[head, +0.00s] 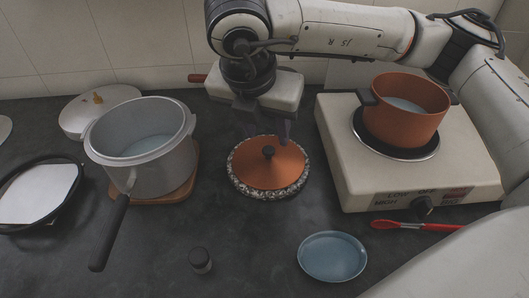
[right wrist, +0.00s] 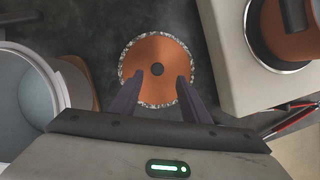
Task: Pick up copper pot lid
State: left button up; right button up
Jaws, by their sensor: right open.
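The copper pot lid (head: 268,167) lies flat on a round speckled stone trivet (head: 243,188) in the middle of the counter. It has a dark round knob (head: 268,152) at its centre. In the right wrist view the lid (right wrist: 156,92) and its knob (right wrist: 157,69) show beyond the fingertips. My right gripper (head: 267,132) points down above the far side of the lid. It is open and empty, and its two fingers (right wrist: 158,84) appear on either side of the knob's line in the right wrist view. My left gripper is not in view.
A grey saucepan (head: 150,170) on a wooden board stands to the left. A white hot plate (head: 340,140) with a copper pot (head: 402,120) stands to the right.

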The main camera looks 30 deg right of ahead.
aim_at(269, 149)
jog(key=x, duration=0.6)
jog(key=shift+w+a+f, duration=0.1)
jog(key=shift+w+f, duration=0.1)
jog(key=shift+f, duration=0.2)
grip_shut()
